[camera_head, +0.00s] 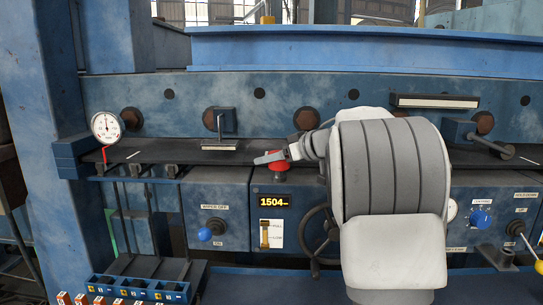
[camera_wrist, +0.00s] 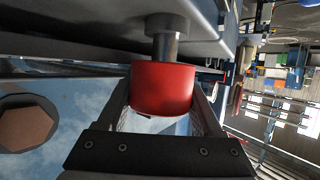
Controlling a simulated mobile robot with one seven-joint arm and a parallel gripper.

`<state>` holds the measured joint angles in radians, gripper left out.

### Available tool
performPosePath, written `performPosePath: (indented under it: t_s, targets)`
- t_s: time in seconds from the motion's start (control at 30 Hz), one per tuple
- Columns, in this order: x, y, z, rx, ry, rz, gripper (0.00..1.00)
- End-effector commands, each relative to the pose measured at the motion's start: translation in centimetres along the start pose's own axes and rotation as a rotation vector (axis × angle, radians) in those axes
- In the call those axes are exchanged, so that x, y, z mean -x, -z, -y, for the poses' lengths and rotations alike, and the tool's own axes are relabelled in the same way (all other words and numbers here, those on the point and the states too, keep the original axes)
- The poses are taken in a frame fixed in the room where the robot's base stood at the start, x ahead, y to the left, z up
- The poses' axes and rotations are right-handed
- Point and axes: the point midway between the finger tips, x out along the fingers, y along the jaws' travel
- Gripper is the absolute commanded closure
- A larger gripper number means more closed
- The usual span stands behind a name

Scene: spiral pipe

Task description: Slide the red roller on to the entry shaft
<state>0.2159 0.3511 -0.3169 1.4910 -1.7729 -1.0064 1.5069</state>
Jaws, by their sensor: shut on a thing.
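The red roller (camera_wrist: 163,88) sits between the two fingers of my gripper (camera_wrist: 165,97) in the wrist view. My gripper is shut on its sides. A short grey metal shaft (camera_wrist: 165,47) comes from a grey body and lines up with the roller's far end. It meets the roller's edge in the picture; I cannot tell how far the roller is on it. In the head view my gripper (camera_head: 272,157) is at the dark ledge, and the roller (camera_head: 278,167) shows as a small red patch below the fingers. The shaft is not clear there.
The dark ledge (camera_head: 190,155) runs along the blue machine, with a dial gauge (camera_head: 105,126) at its left end. A handwheel (camera_head: 318,228) is partly hidden by my arm. Blue bins (camera_head: 140,288) stand lower left.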

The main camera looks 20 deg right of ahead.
Motion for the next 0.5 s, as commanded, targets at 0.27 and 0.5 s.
performPosePath:
  t_s: [0.27,0.5]
  targets:
    - [-0.14,-0.43,-0.03,-0.001,0.0,0.003,0.04]
    - [-0.15,-0.56,-0.14,-0.003,-0.003,0.006,0.0]
